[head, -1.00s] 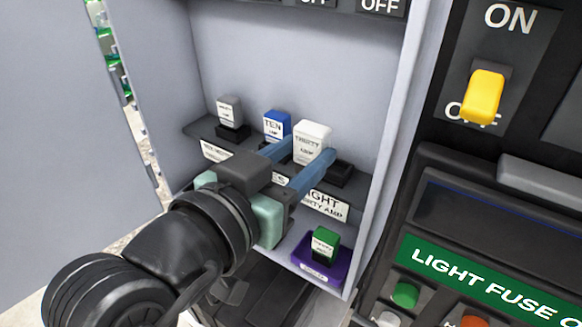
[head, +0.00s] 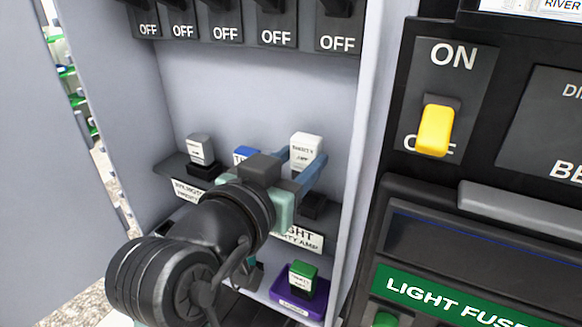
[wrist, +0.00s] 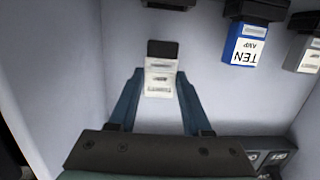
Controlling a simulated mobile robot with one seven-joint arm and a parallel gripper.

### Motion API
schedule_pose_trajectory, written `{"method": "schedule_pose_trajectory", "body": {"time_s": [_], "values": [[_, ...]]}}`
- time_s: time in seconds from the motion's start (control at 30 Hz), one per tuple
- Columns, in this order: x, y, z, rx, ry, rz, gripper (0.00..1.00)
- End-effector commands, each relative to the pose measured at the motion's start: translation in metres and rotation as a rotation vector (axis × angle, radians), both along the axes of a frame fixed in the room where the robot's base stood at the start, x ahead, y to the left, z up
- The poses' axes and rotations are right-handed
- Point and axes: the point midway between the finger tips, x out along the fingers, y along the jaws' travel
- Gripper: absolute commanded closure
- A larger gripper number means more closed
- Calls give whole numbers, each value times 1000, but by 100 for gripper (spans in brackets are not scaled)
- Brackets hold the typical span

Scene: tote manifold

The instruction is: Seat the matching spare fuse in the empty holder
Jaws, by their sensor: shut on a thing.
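My gripper (head: 303,158) is shut on a white fuse (head: 306,146) marked THIRTY, its blue fingers on either side. The wrist view shows the white fuse (wrist: 160,82) between the fingers, its dark end (wrist: 161,48) pointing away from my gripper. The fuse is held above the shelf. The empty dark holder (head: 313,206) is below the fuse at the shelf's right, above a label (head: 301,239) reading LIGHT and THIRTY AMP. It shows partly at the top of the wrist view (wrist: 168,4). The fuse and holder are apart.
A blue TEN AMP fuse (head: 245,154) and a grey fuse (head: 200,150) stand in holders to the left. A green fuse (head: 303,275) sits in a purple tray (head: 292,305) below. OFF switches (head: 226,18) line the top; the cabinet wall (head: 365,130) bounds the right.

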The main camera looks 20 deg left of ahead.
Motion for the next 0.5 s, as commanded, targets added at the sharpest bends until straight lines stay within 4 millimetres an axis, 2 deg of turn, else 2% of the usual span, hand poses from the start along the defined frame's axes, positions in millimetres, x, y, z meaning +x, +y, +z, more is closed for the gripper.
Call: {"method": "schedule_pose_trajectory", "body": {"time_s": [0.5], "values": [[3,0,-36,1,-1,0,100]]}}
